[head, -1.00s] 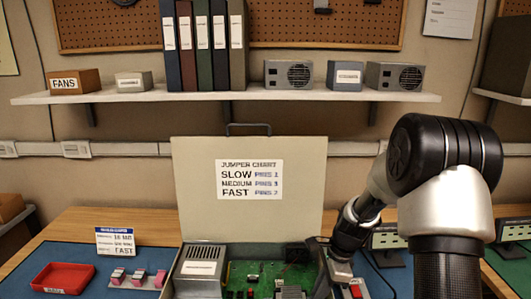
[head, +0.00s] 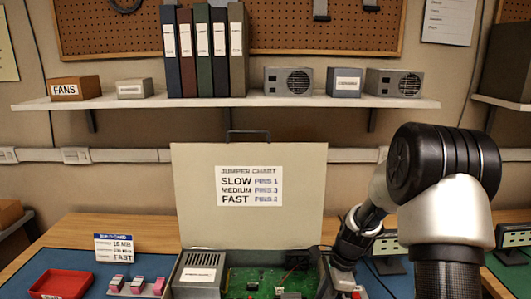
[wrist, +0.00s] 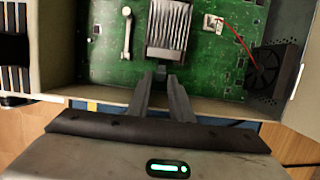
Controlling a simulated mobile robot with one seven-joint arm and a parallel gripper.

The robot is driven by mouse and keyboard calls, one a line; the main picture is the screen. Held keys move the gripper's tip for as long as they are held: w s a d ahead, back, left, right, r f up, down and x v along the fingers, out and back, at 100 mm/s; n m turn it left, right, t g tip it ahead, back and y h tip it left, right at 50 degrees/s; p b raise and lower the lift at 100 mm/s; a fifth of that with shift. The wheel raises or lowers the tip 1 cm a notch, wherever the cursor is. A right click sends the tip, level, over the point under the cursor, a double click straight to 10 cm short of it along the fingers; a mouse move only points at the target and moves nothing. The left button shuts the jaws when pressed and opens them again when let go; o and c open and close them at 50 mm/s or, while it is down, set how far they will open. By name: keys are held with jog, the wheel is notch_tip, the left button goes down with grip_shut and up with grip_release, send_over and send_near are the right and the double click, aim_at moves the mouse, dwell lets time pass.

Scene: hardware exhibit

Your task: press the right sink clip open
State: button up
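In the wrist view a silver finned heat sink (wrist: 168,28) stands on the green circuit board (wrist: 105,65). My gripper (wrist: 160,76) reaches over the case wall to the near end of the sink. A white lever (wrist: 127,33) lies beside the sink on the left. In the head view my gripper is hidden, and the board (head: 255,280) is cut off below.
The open case has a raised lid (head: 250,205) with a jumper chart. A power supply (head: 200,272) sits at its left. A black fan (wrist: 272,70) with a red wire fills a case corner. A red tray (head: 62,284) and pink parts (head: 137,284) lie left of the case.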

jog(key=shift+a+r, duration=0.1)
jog(key=shift+r, duration=0.05)
dwell(0.4)
jog(key=a+p+v, duration=0.1)
jog(key=p+v, duration=0.4)
jog(key=v, duration=0.1)
jog(key=shift+a+r, duration=0.25)
jog(key=shift+r, duration=0.25)
notch_tip(320, 180, up, 12)
jog(key=s+n+t+p, duration=0.1)
jog(key=s+n+p, duration=0.1)
jog(key=s+n, duration=0.15)
jog(key=s+a+r+n+t+h+p, duration=0.1)
jog(key=s+r+n+t+h+p, duration=0.1)
jog(key=s+r+n, duration=1.2)
jog(key=s+r+t+p, duration=0.1)
jog(key=s+r+t, duration=0.1)
jog(key=s+r, duration=0.3)
jog(key=shift+r+t+h+p, duration=0.3)
jog(key=shift+r+h+p, duration=0.05)
jog(key=shift+h, duration=0.05)
